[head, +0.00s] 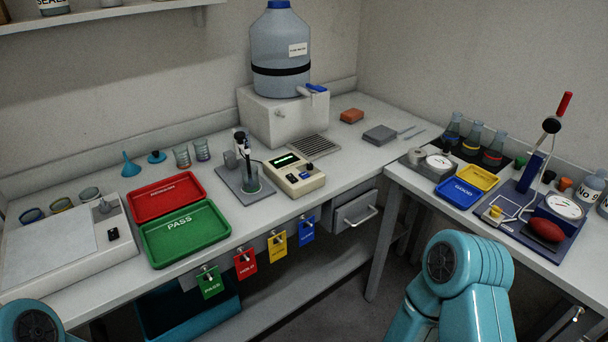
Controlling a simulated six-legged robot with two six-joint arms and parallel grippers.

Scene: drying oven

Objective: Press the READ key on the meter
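The meter (294,176) is a beige box with a dark display (286,161) and small keys on its sloped top. It stands on the left bench, right of a grey stand with a probe and a glass beaker (251,180). The key labels are too small to read, so I cannot tell which is READ. Parts of my two teal arms show at the bottom left corner and bottom right of centre. Both grippers are outside the view. Nothing of mine touches the meter.
A green PASS tray (184,233) and a red tray (167,196) lie left of the stand. A large water carboy (281,45) stands on a white block behind the meter. Coloured tags hang along the bench front. A drain grille (314,147) lies behind the meter.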

